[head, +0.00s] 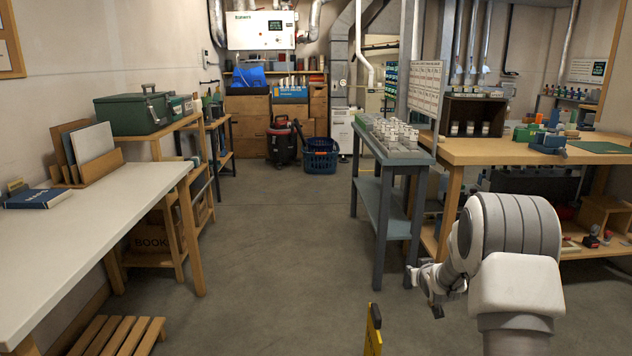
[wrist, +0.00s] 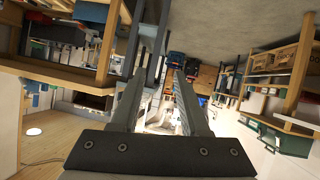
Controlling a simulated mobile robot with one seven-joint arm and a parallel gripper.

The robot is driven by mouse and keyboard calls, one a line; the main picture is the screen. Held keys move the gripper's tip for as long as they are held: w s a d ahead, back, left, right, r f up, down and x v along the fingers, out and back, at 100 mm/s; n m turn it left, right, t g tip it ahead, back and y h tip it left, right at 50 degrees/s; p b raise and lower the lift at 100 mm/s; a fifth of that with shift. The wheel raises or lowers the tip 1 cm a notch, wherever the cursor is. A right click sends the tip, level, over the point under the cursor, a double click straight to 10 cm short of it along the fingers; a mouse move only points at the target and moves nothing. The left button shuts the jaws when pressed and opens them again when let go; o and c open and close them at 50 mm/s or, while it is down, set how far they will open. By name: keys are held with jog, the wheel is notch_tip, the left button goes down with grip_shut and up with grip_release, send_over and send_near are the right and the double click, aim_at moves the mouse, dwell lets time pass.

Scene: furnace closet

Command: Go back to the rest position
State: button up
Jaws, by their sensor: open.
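My gripper (head: 426,284) shows at the end of my folded white and grey arm, at the lower right of the head view. In the wrist view my gripper (wrist: 155,110) has its two dark fingers spread apart, with nothing between them. It is open and empty, in the air over the floor, in front of the blue-grey cart. The wrist view looks upside down across the room, with the floor at the top.
A blue-grey cart (head: 376,160) with small jars stands near my arm. A wooden workbench (head: 490,151) is on the right, a white table (head: 110,205) on the left. A yellow object (head: 373,330) stands low in front. A blue basket (head: 320,158) is at the back. The middle floor (head: 270,240) is clear.

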jog(key=s+a+r+g, duration=0.2)
jog(key=s+a+r, duration=0.2)
jog(key=s+r, duration=0.5)
jog(key=s+a+r+g, duration=0.1)
jog(key=s+a+r, duration=0.2)
jog(key=s+r, duration=0.55)
jog(key=s+a+g+y, duration=0.15)
jog(key=s+a, duration=0.25)
jog(key=s, duration=1.1)
jog(key=s+a+g, duration=0.3)
jog(key=s, duration=1.1)
notch_tip(320, 180, up, 29)
jog(key=p, duration=2.8)
jog(key=shift+p, duration=0.3)
jog(key=shift+t, duration=0.25)
